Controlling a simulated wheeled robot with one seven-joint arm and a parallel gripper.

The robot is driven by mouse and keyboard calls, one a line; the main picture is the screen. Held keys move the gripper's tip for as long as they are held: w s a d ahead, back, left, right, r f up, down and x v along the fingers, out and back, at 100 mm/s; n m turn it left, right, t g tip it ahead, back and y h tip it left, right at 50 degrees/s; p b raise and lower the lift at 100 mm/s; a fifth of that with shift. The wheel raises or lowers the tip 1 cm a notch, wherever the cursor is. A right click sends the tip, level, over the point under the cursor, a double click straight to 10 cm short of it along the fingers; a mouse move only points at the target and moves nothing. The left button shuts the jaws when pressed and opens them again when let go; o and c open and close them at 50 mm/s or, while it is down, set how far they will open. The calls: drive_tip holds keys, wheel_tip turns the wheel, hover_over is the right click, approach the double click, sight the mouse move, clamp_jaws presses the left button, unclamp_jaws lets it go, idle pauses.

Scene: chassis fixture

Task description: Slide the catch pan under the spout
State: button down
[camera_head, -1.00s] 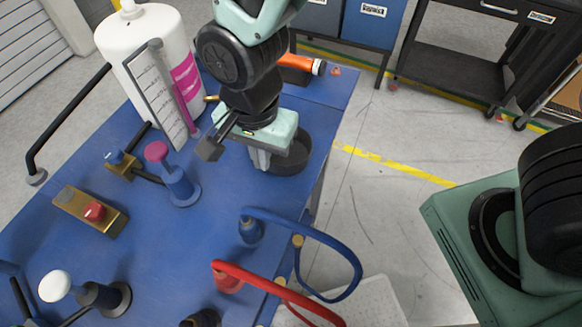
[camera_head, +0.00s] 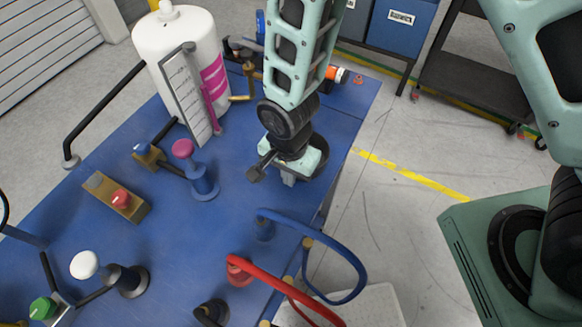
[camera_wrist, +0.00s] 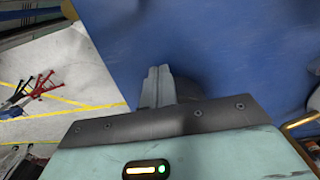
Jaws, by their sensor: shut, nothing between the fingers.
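The catch pan appears to be the dark round pan (camera_head: 320,150) near the right edge of the blue table, partly hidden behind my wrist. The brass spout (camera_head: 240,97) juts from the lower right of the white tank (camera_head: 178,55), to the left of and beyond the pan. The pan is not under it. My gripper (camera_head: 288,181) points down beside the pan's near left side, shut and empty. I cannot tell if it touches the pan. In the wrist view its fingers (camera_wrist: 158,85) are together over the blue surface; the pan is not clear there.
A gauge board (camera_head: 190,95) stands before the tank. A pink-knobbed post (camera_head: 200,182) is left of my gripper. Blue (camera_head: 320,240) and red (camera_head: 285,290) hoses arch at the near right edge. An orange cylinder (camera_head: 335,73) lies at the back. Blue table between is clear.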

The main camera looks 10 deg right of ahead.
sight(313, 138)
drive_tip(key=shift+w+d, duration=0.25)
drive_tip(key=shift+w, duration=0.05)
drive_tip(key=w+d, duration=0.2)
drive_tip(key=w, duration=0.1)
drive_tip(key=w+d, duration=0.2)
drive_tip(key=w+d+b, duration=0.1)
drive_tip(key=w+d, duration=0.1)
drive_tip(key=w, duration=0.1)
drive_tip(key=shift+w+d, duration=0.35)
drive_tip(key=shift+s, duration=0.15)
